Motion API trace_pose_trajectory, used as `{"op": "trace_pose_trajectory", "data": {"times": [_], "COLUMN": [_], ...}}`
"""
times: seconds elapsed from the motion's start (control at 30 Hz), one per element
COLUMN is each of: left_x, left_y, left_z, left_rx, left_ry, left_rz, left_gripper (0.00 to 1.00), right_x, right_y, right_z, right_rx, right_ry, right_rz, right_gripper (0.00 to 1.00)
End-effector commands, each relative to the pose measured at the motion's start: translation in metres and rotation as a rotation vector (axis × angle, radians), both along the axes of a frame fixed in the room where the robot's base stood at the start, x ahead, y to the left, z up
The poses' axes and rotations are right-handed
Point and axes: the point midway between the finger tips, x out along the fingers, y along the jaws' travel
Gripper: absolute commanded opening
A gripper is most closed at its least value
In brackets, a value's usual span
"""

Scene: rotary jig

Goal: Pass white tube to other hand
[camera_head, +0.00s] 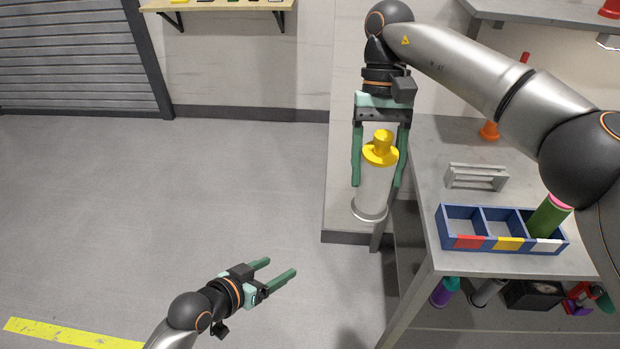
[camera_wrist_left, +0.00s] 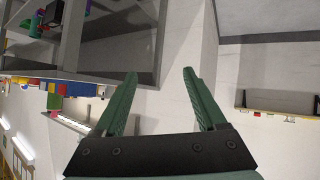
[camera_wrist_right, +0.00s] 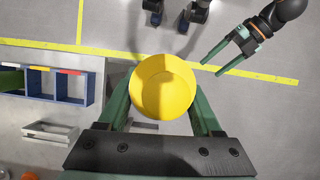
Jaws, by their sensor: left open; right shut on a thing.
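The white tube (camera_head: 373,190) has a yellow knobbed top (camera_head: 380,147) and a pale flange at its lower end. My right gripper (camera_head: 379,182) is shut on it from above, with one green finger on each side, and holds it upright in the air left of the table. In the right wrist view the yellow top (camera_wrist_right: 163,86) fills the space between the fingers and hides the white body. My left gripper (camera_head: 283,268) is open and empty, lower and to the left of the tube, its fingers pointing right. It also shows in the right wrist view (camera_wrist_right: 212,67).
A grey table (camera_head: 425,262) stands at the right. On it are a blue three-compartment bin (camera_head: 483,243) with a green cylinder (camera_head: 546,216) in the right compartment, a grey rack (camera_head: 475,177) and an orange cone (camera_head: 489,131). The floor left of the table is clear.

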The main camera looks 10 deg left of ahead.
Motion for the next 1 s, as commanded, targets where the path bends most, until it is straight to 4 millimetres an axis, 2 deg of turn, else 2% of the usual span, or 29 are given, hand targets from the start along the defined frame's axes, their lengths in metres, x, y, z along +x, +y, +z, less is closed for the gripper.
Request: {"op": "trace_pose_trajectory", "data": {"times": [0.03,0.2,0.33,0.5,0.6,0.73,0.87,1.0], "left_x": [0.017,0.045,0.049,0.038,0.029,0.020,0.019,0.025], "left_y": [-0.005,-0.029,-0.046,-0.062,-0.068,-0.071,-0.077,-0.091], "left_z": [0.025,0.101,0.159,0.219,0.242,0.257,0.260,0.253], "left_rx": [-0.015,-0.060,-0.068,-0.044,-0.024,-0.007,-0.004,-0.007], "left_ry": [-0.031,-0.101,-0.159,-0.226,-0.254,-0.273,-0.277,-0.277], "left_rz": [-0.041,-0.212,-0.369,-0.562,-0.647,-0.713,-0.735,-0.736], "left_gripper": [0.80,0.99,1.00,1.00,1.00,1.00,1.00,1.00], "right_x": [0.000,0.000,0.000,0.000,0.000,0.000,0.000,0.000], "right_y": [0.000,0.000,0.000,0.000,0.000,0.000,0.000,0.000], "right_z": [0.001,0.001,0.001,0.001,0.001,0.001,0.001,0.001], "right_rx": [0.000,0.000,0.000,0.000,0.000,0.000,0.000,0.000], "right_ry": [-0.001,-0.001,-0.001,-0.001,-0.001,-0.001,-0.001,-0.001], "right_rz": [0.000,0.000,0.000,0.000,0.000,0.000,0.000,0.000], "right_gripper": [0.00,0.00,0.00,0.00,0.00,0.00,0.00,0.00]}}
